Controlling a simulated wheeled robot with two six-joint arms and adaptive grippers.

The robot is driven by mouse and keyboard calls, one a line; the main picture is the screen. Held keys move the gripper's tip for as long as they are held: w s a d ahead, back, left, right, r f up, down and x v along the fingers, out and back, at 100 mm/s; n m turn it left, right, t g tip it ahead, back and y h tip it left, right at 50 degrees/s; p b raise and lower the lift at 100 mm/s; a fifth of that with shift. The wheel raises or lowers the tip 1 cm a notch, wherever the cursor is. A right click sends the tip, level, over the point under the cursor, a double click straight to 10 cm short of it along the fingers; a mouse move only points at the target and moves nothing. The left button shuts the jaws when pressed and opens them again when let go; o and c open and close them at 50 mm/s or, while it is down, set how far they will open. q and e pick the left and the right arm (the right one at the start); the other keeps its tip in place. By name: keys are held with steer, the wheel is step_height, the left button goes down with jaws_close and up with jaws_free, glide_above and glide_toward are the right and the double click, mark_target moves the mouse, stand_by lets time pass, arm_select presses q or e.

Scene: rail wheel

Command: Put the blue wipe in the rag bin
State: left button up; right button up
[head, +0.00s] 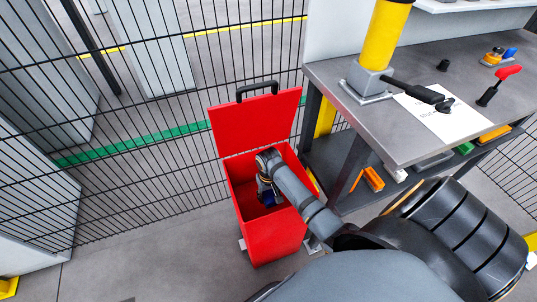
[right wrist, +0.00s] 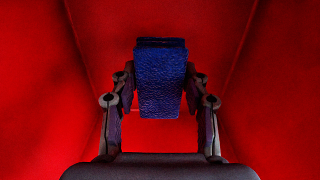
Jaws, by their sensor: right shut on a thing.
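The red rag bin (head: 269,232) stands on the floor with its lid (head: 256,122) tipped up and back. My right gripper (head: 269,197) reaches down into the bin's open mouth. It is shut on the blue wipe (right wrist: 160,78), which hangs between the fingers. In the head view only a small part of the blue wipe (head: 270,199) shows beneath the wrist. In the right wrist view my right gripper (right wrist: 160,95) and the wipe are surrounded by the bin's red inner walls. My left gripper is not in view.
A grey workbench (head: 350,78) stands to the right, with a yellow post (head: 385,35), a white sheet (head: 445,118) and a red-handled tool (head: 500,85) on it. An orange item (head: 373,179) lies on its lower shelf. A black wire fence (head: 150,110) runs behind the bin.

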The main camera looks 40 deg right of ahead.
mark_target(269, 201)
steer(key=shift+f, duration=0.6)
step_height(269, 201, down, 3)
steer(key=shift+f+b, duration=0.2)
steer(key=shift+b, duration=0.55)
steer(key=shift+f, duration=0.2)
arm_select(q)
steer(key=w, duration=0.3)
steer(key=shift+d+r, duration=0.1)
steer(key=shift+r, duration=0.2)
arm_select(e)
steer(key=shift+r, duration=0.1)
steer(key=o, duration=1.2)
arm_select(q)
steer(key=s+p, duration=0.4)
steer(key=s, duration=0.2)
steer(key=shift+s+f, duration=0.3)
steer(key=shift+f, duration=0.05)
arm_select(e)
step_height(269, 201, up, 12)
